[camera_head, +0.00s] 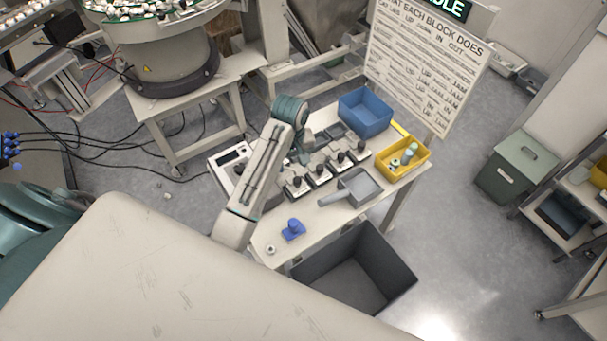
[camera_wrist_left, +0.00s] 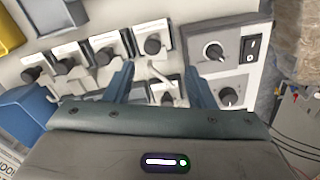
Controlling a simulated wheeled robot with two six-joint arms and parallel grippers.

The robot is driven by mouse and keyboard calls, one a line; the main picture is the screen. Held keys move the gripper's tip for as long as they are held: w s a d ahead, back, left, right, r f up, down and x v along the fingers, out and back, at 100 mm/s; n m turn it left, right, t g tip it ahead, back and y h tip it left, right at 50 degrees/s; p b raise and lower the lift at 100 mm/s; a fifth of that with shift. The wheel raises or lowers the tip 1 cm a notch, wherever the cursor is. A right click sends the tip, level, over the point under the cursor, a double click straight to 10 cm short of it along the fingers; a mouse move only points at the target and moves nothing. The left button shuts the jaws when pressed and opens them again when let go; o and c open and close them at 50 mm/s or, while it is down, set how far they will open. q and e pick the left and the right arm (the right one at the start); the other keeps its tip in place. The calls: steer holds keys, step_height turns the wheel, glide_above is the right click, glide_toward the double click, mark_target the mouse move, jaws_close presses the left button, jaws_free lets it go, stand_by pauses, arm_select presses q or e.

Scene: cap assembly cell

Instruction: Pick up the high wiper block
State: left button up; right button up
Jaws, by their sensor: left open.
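Several small blocks with black knobs stand in a row on the light table, among them the nearest one (camera_head: 297,187). The row also shows in the left wrist view, with one block (camera_wrist_left: 152,46) at its right end. I cannot tell which block is the high wiper block. My left gripper (camera_head: 303,155) hangs over the back of the row. In the left wrist view my left gripper (camera_wrist_left: 158,88) is open, its fingers apart with nothing held between them. Another small block with a knob (camera_wrist_left: 167,99) shows between the fingers, partly hidden by the gripper body. My right gripper is out of view.
A control box (camera_wrist_left: 225,68) with knobs and a switch stands close beside the right finger. On the table are a blue bin (camera_head: 366,112), a yellow bin (camera_head: 420,165), a grey scoop-like tray (camera_head: 360,187) and a blue part (camera_head: 293,229). A dark bin (camera_head: 385,260) stands below.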

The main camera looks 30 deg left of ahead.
mark_target(297, 179)
arm_select(q)
steer(key=b, duration=0.1)
steer(key=w+f+b, duration=0.1)
steer(key=b, duration=0.1)
steer(key=shift+w+d+f, duration=0.1)
steer(key=shift+w+d, duration=0.15)
step_height(297, 179, down, 4)
steer(key=p, duration=0.3)
steer(key=shift+s+f, duration=0.1)
steer(key=shift+f, duration=0.05)
step_height(297, 179, down, 2)
steer(key=shift+f+p, duration=0.15)
steer(key=shift+p, duration=0.15)
steer(key=shift+f, duration=0.5)
jaws_close()
steer(key=shift+r, duration=0.1)
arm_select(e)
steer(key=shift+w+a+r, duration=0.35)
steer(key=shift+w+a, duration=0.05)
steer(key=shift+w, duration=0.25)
